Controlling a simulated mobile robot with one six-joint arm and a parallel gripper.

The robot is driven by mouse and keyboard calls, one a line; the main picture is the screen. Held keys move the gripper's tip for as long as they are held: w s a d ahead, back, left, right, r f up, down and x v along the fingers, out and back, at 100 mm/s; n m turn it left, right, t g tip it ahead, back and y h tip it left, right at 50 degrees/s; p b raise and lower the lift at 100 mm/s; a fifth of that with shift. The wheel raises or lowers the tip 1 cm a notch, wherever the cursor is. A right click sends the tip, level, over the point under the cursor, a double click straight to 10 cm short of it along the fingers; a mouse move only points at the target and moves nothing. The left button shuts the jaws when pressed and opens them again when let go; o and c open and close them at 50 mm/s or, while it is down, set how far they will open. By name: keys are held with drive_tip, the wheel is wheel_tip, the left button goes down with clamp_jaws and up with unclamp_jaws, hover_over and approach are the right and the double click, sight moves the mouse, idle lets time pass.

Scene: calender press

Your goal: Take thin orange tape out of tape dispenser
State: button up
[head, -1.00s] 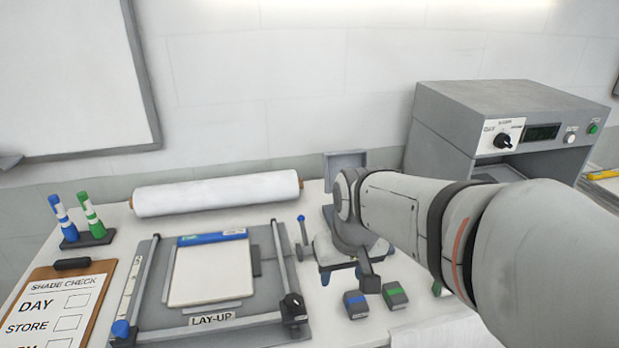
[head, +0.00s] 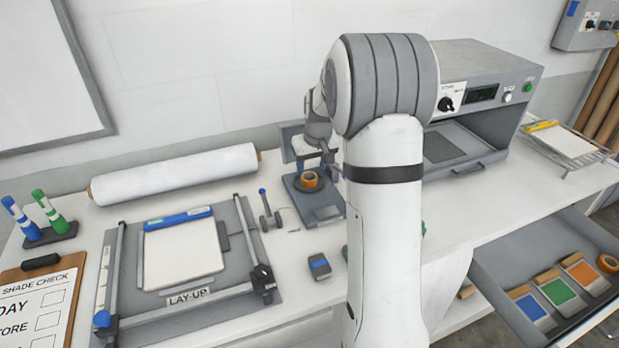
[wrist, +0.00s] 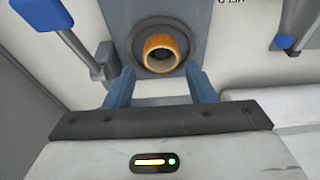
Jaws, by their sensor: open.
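An orange tape roll (head: 308,181) lies in the grey-blue tape dispenser (head: 322,213) on the white bench, right of the lay-up board. In the wrist view the tape (wrist: 160,40) shows as a ring with a dark core, on the grey-blue dispenser base (wrist: 200,20). My gripper (wrist: 158,70) is open and empty, its two blue fingers pointing toward the tape, one on each side in the picture. In the head view my gripper (head: 316,158) is just behind and above the tape, partly hidden by my arm. I see no contact with the tape.
The lay-up board (head: 243,281) is left of the dispenser, with a small blue-topped roller (head: 268,215) between. A blue-marked block (head: 319,266) sits in front. A grey cabinet (head: 480,60) stands right.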

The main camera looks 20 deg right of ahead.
sight(309, 180)
drive_tip(key=p+x, duration=0.1)
drive_tip(key=x, duration=0.3)
drive_tip(key=shift+w+a+f, duration=0.1)
drive_tip(key=shift+w+f, duration=0.05)
drive_tip(key=shift+f, duration=0.25)
drive_tip(key=shift+c, duration=0.5)
drive_tip(key=c, duration=0.5)
drive_tip(key=shift+r, duration=0.1)
